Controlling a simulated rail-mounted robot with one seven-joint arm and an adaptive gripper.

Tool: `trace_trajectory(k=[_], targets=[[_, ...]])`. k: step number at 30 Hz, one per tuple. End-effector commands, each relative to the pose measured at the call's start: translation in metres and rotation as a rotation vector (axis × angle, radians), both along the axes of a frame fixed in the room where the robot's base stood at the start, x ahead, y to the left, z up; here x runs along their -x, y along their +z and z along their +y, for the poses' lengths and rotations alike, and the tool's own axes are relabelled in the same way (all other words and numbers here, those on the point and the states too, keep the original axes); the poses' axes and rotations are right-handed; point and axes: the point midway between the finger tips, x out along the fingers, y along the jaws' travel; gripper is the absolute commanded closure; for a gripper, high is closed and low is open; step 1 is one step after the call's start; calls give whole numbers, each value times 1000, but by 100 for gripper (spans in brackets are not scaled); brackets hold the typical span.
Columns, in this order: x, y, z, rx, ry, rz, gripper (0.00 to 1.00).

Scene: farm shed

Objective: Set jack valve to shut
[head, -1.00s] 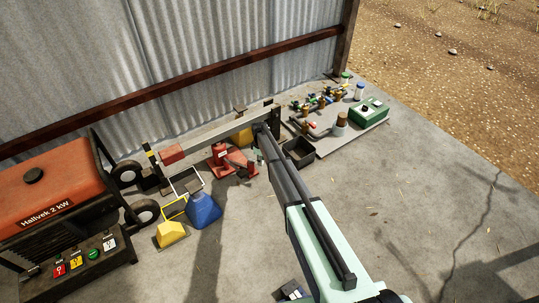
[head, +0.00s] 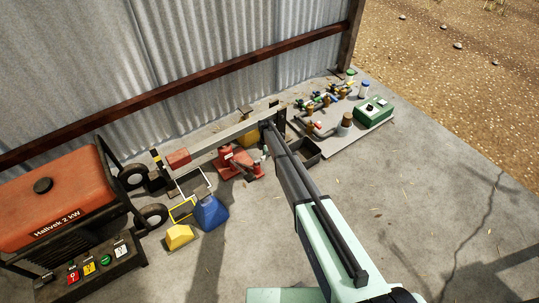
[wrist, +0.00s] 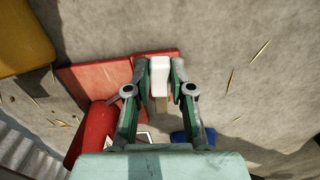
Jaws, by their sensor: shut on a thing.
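The red jack (head: 228,163) stands on the concrete by the wall, and its red base also shows in the wrist view (wrist: 90,85). My gripper (wrist: 160,68) is at the jack's edge in the wrist view, its two green-and-grey fingers shut on a small white block. This white block (wrist: 159,76), with a tan part below it, looks like the jack's valve handle. How the handle joins the jack is hidden behind the fingers. In the head view my arm reaches down to the jack, and the fingertips are too small to make out.
An orange generator (head: 55,205) is at left.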

Motion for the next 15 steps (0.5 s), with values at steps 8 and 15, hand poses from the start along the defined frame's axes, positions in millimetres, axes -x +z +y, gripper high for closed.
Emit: trace_trajectory(k=[8, 15], targets=[[-5, 0, 3, 1, 87, -2, 100], [-5, -1, 4, 2, 104, -1, 100]])
